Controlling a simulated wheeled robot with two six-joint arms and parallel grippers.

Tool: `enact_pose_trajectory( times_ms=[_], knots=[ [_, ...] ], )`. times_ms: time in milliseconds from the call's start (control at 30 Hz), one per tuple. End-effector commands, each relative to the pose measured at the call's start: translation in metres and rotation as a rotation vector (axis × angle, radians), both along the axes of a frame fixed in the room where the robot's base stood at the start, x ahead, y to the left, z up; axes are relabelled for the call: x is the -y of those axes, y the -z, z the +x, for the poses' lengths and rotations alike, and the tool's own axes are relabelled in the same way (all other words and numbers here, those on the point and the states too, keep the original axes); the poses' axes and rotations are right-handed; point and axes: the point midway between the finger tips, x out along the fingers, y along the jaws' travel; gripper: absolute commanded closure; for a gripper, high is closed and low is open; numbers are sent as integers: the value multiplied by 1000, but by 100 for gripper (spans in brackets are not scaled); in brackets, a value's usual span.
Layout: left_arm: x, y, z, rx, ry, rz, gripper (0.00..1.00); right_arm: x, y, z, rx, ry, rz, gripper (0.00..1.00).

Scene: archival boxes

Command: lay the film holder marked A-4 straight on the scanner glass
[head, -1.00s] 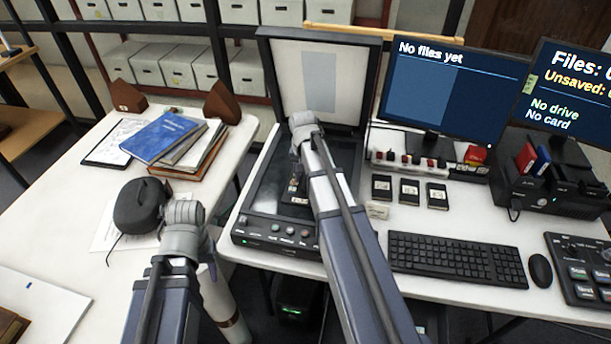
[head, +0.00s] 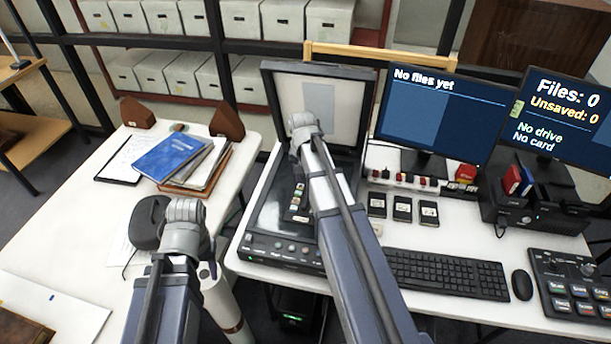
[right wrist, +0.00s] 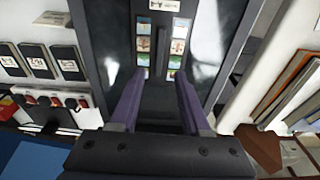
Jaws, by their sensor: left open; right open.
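A dark film holder with two columns of small coloured pictures lies on the scanner glass and looks roughly in line with the scanner's sides in the right wrist view (right wrist: 157,45). In the head view, its near part (head: 299,205) shows beside my right arm. Its label is too small to read. The scanner (head: 252,248) has its lid (head: 347,112) raised. My right gripper (right wrist: 160,78) is open above the holder, its fingers apart on either side of the picture columns; my arm hides it in the head view. My left arm is at the lower left; its fingertips are hidden.
Three dark labelled cases (head: 402,208) and a keyboard (head: 445,273) are right of the scanner. Monitors (head: 435,120) stand behind. On the left table are a blue book (head: 172,158) on a stack and a dark rounded object (head: 148,222). A gap separates the tables.

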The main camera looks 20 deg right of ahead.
Motion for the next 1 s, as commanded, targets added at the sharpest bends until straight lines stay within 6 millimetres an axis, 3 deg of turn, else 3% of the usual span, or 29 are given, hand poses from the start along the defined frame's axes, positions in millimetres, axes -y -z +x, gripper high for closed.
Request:
enact_pose_trajectory(
  times_ms=[33,100,367,467,600,700,833,1000],
  knots=[
    [0,-12,0,0,0,0,53,-1,-12,-1,0,0,0,53],
    [0,-16,0,0,0,0,53,-1,-16,-1,0,0,0,53],
    [0,-17,0,0,0,0,53,-8,-17,-5,-4,-19,-1,53],
    [0,-17,0,0,0,0,53,-43,-17,-22,-24,-117,-6,53],
    [0,-17,0,0,0,0,53,-120,-16,-69,-76,-376,-23,53],
    [0,-17,0,0,0,0,53,-166,-16,-108,-116,-569,-36,53],
    [0,-17,0,0,0,0,53,-207,-17,-152,-159,-777,-53,53],
    [0,-17,0,0,0,0,53,-232,-17,-185,-192,-934,-67,53]
  ],
)
